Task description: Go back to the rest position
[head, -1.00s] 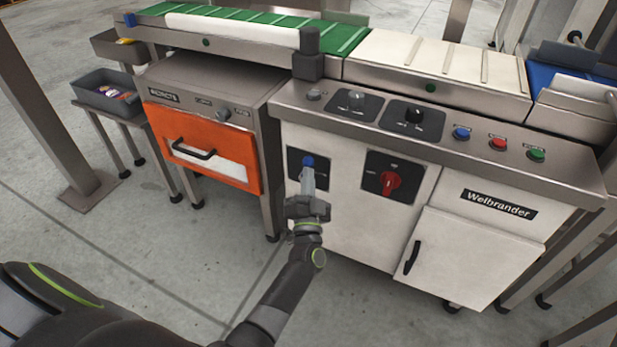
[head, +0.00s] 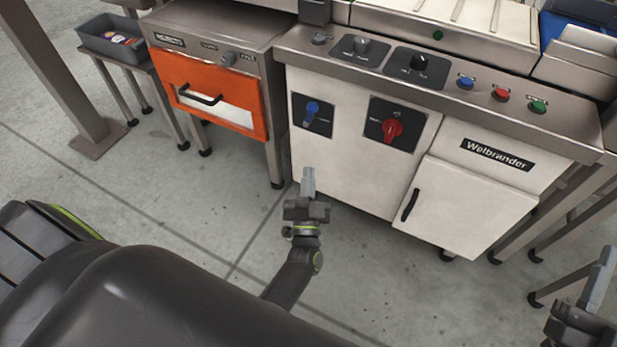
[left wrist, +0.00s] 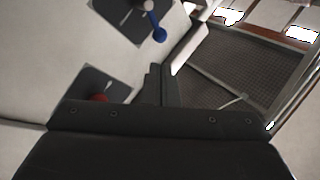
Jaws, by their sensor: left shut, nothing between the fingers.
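My left gripper (head: 308,182) is shut and empty in the head view, in front of the white Welbrander cabinet (head: 345,180) and below its blue rotary switch (head: 312,113). It is apart from the switch. The blue switch also shows at the top of the left wrist view (left wrist: 158,34), with part of a red switch (left wrist: 100,98) lower left. In the head view the red switch (head: 392,128) sits to the right of the blue one. My right gripper (head: 597,285) shows partly at the lower right edge, and its jaw state is unclear.
An orange-fronted machine (head: 208,88) stands left of the cabinet. A grey bin (head: 115,40) rests on a stand beside a steel post (head: 58,80). The cabinet door (head: 460,205) is closed. Blue, red and green buttons line the top panel. The floor in front is clear.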

